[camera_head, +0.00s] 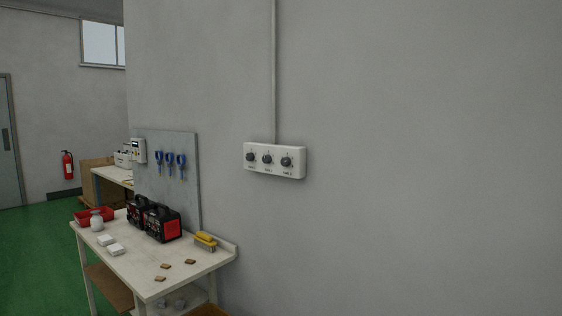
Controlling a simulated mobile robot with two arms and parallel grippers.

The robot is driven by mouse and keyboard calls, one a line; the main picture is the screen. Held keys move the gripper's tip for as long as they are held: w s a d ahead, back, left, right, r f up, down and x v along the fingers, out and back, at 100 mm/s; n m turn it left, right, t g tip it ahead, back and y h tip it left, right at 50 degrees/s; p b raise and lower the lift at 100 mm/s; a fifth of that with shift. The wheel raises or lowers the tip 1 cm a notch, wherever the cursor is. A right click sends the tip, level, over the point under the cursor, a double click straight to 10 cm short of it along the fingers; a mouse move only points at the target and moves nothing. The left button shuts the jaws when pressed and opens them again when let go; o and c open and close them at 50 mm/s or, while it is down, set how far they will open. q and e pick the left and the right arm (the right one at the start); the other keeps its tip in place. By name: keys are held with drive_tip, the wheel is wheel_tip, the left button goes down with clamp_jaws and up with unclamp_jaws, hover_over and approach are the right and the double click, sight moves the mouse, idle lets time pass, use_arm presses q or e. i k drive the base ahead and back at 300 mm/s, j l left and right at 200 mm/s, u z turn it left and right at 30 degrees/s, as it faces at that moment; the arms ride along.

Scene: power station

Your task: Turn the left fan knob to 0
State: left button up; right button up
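A white fan control box (275,172) is mounted on the grey wall near the middle of the head view. It carries three dark round knobs in a row: the left knob (250,157), the middle knob (267,159) and the right knob (286,161). Small labels sit under the knobs, but they are too small to read, and I cannot tell the setting of the left knob. Neither of my grippers shows in this view.
A workbench (150,289) stands at lower left against the wall. It holds black-and-red machines (163,224), a red tray (95,215) and a yellow-handled brush (205,240). A conduit (274,70) runs up from the box. The wall to the right is bare.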

sight(249, 156)
drive_tip(key=i+j+z, duration=0.4)
drive_tip(key=j+z, duration=0.2)
drive_tip(key=i+j+z, duration=0.1)
drive_tip(key=j+z, duration=0.15)
drive_tip(key=j, duration=0.05)
